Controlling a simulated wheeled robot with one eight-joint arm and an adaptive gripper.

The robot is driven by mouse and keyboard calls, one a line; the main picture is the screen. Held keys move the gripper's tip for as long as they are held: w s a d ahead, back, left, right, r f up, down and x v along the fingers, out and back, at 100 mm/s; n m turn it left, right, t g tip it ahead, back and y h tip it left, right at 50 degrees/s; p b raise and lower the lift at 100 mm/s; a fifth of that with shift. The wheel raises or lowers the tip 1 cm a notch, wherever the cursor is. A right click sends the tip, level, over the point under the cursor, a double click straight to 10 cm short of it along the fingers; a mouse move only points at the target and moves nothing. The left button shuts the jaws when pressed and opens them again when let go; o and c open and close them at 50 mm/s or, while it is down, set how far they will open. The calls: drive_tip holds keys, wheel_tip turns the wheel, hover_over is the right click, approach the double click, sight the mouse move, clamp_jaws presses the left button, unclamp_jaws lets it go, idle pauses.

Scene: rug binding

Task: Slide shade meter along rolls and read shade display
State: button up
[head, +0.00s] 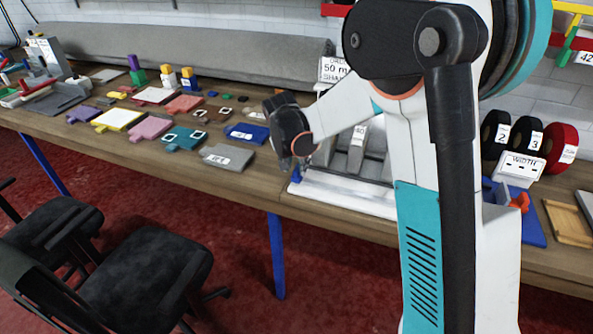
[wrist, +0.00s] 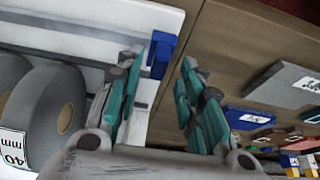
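A small blue block (wrist: 160,54), which I take to be the shade meter, sits at the end of a rail on the white stand (wrist: 100,18). In the head view the blue block (head: 297,174) shows just under my gripper (head: 300,160). In the wrist view my gripper (wrist: 160,75) is open, with the block between and slightly beyond its fingertips. A gap shows beside the right finger. Grey rolls (wrist: 55,110) stand on the stand, one labelled 40 mm. A sign (head: 333,70) reads "50 mm" and is partly hidden by my arm. No shade reading is legible.
Grey, blue and teal sample plates (head: 228,157) lie left of the stand. Black and red rolls (head: 560,147) and a width display (head: 520,168) showing dashes stand at the right. Chairs (head: 140,280) stand before the table (head: 250,185). A long grey roll (head: 180,52) lies at the back.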

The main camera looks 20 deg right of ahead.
drive_tip(key=shift+x, duration=1.2)
clamp_jaws()
drive_tip(key=s+d, duration=0.1)
drive_tip(key=d, duration=0.1)
drive_tip(key=s+d, duration=0.2)
drive_tip(key=shift+d, duration=0.15)
unclamp_jaws()
drive_tip(key=shift+r, duration=0.1)
drive_tip(key=v, duration=1.2)
